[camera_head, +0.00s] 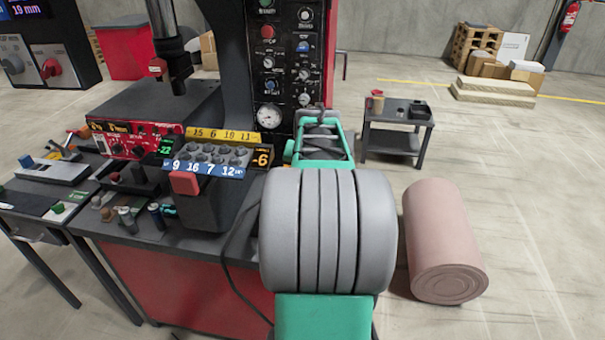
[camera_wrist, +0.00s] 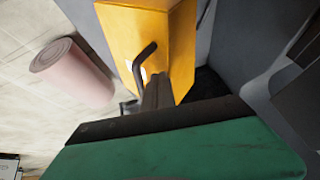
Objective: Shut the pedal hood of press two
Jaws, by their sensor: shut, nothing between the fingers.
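In the wrist view a yellow box-like housing (camera_wrist: 165,35), which looks like the pedal hood, stands at the top middle. A dark bent handle (camera_wrist: 138,70) sticks out from its face. My gripper (camera_wrist: 157,82) shows below it, its dark fingers together and empty, close beside the handle. I cannot tell if the fingers touch the handle or the housing. Whether the hood is open or shut is unclear, and no pedal can be made out. In the head view my arm hides my fingers, and the hood does not show.
The press's control panel (camera_head: 285,60) and a worktable (camera_head: 235,220) with a button box (camera_head: 205,195) stand left of my arm. A small dark side table (camera_head: 397,125) stands farther back. The right-hand floor is mostly clear.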

